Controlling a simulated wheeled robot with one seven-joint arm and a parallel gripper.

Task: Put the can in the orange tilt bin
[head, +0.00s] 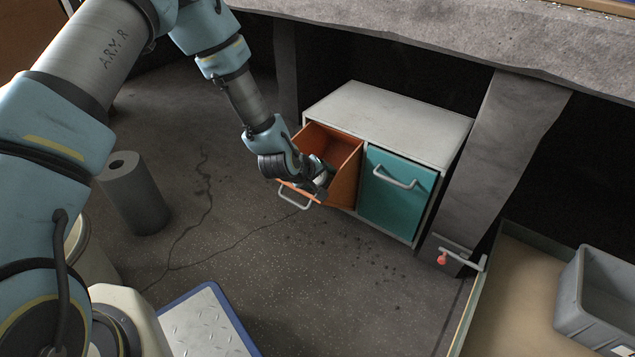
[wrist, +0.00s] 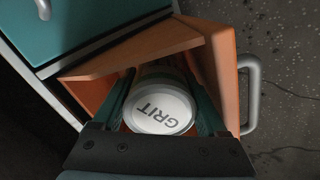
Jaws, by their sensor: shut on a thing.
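The orange tilt bin (head: 342,149) is tipped open at the left of a low cabinet; its orange inside and grey handle also show in the wrist view (wrist: 222,58). My gripper (head: 318,184) is at the mouth of the bin, pointing into it. In the wrist view, its two fingers stand either side of the can (wrist: 160,108), whose white end reads "GRIT", and are shut on it. The can is within the bin's opening in that view. How deep it sits and whether it touches the bin floor cannot be told. In the head view my gripper largely hides the can.
The cabinet (head: 400,112) has a shut teal bin (head: 396,196) on the right. A concrete post (head: 505,150) and bench (head: 480,38) stand close by. A dark grey cylinder (head: 136,196) is on the floor at left; a grey crate (head: 600,300) is at right.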

